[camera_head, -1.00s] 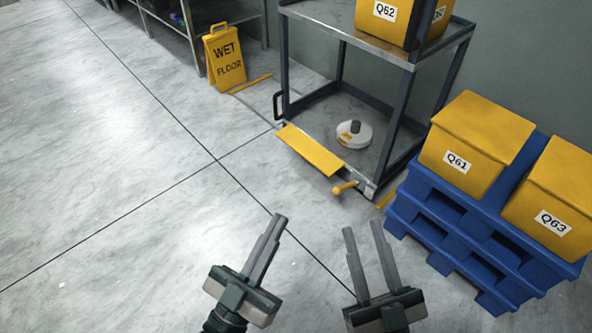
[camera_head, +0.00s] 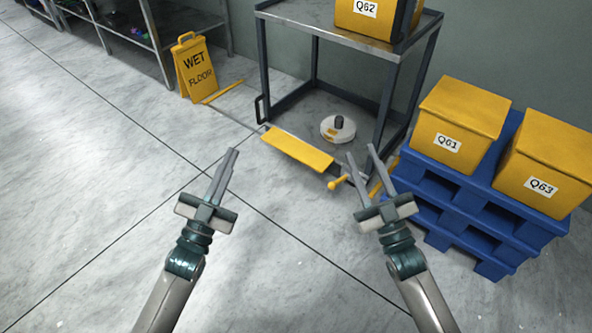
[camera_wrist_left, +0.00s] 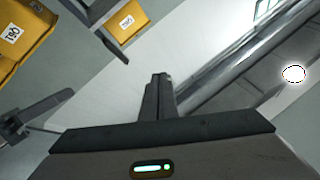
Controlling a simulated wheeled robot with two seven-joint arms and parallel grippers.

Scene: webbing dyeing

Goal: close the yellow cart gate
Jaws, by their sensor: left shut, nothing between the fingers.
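The yellow cart gate (camera_head: 297,150) is a flat yellow panel along the low front edge of the dark-framed cart (camera_head: 262,75). It appears folded outward.
A round white device (camera_head: 338,129) lies on the cart's lower deck. Yellow box Q62 (camera_head: 366,22) stands on top. A blue pallet (camera_head: 455,205) with yellow boxes Q61 (camera_head: 455,125) and Q63 (camera_head: 540,170) is at right. A wet-floor sign (camera_head: 195,68) stands at left. The left floor is clear.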

